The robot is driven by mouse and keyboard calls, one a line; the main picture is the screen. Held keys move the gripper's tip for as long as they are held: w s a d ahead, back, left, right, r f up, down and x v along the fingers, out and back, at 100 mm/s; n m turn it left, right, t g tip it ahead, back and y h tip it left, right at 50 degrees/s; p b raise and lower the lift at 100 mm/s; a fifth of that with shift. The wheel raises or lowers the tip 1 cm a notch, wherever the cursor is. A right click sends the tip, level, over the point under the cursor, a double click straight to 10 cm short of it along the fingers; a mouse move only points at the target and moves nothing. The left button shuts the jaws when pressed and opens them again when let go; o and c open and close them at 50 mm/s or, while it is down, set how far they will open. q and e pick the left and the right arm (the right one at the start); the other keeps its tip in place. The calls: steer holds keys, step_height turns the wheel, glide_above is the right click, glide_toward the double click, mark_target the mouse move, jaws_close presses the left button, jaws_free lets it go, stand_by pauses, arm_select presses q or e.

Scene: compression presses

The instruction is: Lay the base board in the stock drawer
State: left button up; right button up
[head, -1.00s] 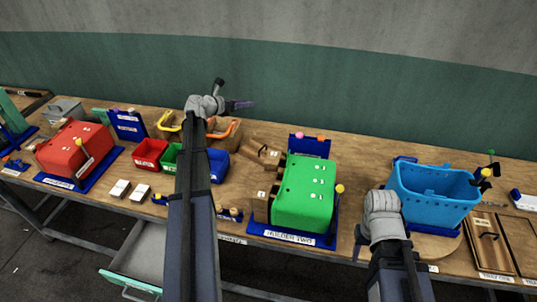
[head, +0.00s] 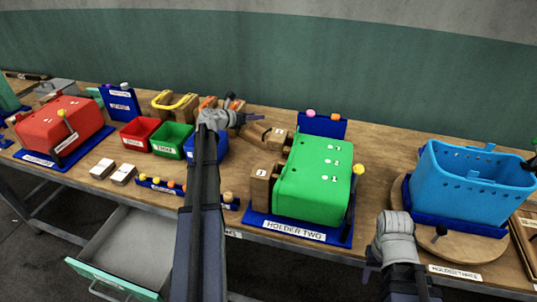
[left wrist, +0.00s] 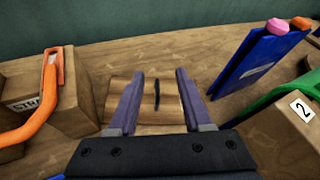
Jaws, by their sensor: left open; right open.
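A small wooden board (head: 262,134) with a dark bar lies on the bench left of the green press; it may be the base board, though its label cannot be read. My left gripper (head: 240,113) is open and empty, close to this board. In the left wrist view, the open fingers (left wrist: 157,76) point down on either side of the board's dark bar (left wrist: 156,95); whether they touch the wood cannot be told. The stock drawer (head: 125,238) stands pulled out below the bench at the lower left and looks empty. My right gripper (head: 396,238) is open at the bench's front edge.
Green press HOLDER TWO (head: 312,178) stands right of the board. A blue perforated tub (head: 478,178) is at the right and a red press (head: 60,125) at the left.

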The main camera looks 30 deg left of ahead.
arm_select(q)
steer(key=b, duration=0.6)
glide_toward(268, 131)
steer(key=shift+w+a+f, duration=0.1)
steer(key=shift+w+f, duration=0.85)
steer(key=shift+w, duration=0.15)
steer(key=shift+r+b+x, duration=0.1)
steer(key=shift+b+x, duration=0.55)
steer(key=shift+x, duration=1.3)
steer(key=shift+r+b+x, duration=0.15)
steer(key=shift+b+x, duration=0.5)
steer(key=shift+x, duration=1.3)
steer(key=shift+w, duration=0.1)
arm_select(e)
step_height(268, 131, down, 11)
arm_select(q)
steer(key=shift+c, duration=0.4)
jaws_close()
